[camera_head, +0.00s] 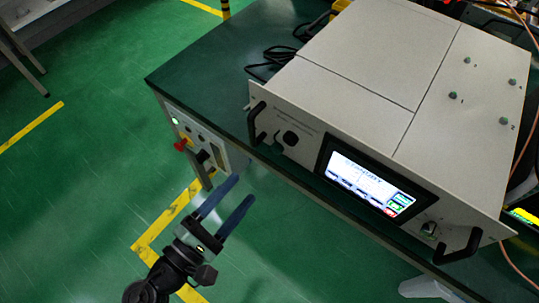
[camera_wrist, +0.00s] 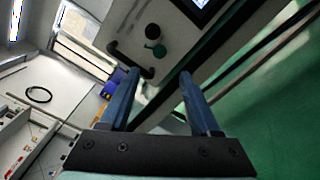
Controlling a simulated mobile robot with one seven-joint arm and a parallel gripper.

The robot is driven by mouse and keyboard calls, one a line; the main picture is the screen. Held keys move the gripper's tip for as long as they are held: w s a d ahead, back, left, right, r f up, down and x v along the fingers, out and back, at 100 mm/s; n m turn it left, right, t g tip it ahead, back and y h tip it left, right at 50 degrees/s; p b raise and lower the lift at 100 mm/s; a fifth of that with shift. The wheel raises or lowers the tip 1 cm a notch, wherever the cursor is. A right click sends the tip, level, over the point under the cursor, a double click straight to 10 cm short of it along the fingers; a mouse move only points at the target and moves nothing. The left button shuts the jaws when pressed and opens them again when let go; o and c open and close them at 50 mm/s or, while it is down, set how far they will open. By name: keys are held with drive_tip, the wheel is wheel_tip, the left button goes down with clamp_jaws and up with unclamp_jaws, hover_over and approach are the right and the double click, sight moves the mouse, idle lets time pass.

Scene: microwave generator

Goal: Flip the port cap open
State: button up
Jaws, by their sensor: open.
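The generator (camera_head: 375,75) is a light grey box on the green table. A dark round cap (camera_head: 290,138) sits on the left part of its front panel, near the left handle. In the wrist view a dark round cap (camera_wrist: 152,31) shows beyond the fingertips, with a dark green round part (camera_wrist: 160,50) beside it. I cannot tell which of these is the hinged port cap. My gripper (camera_head: 243,188) has two blue fingers spread apart with nothing between them. It is in front of and below the panel, apart from it. In the wrist view my gripper (camera_wrist: 159,73) points towards the panel.
The panel has a black left handle (camera_head: 257,121), a lit screen (camera_head: 368,184) and a black right handle (camera_head: 459,246). A control box (camera_head: 198,140) with a red knob is at the table's left end. Cables lie behind the generator. Open green floor is around my gripper.

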sight(275, 152)
drive_tip(key=x, duration=1)
drive_tip(key=shift+w+d, duration=0.2)
drive_tip(key=shift+w, duration=0.05)
clamp_jaws()
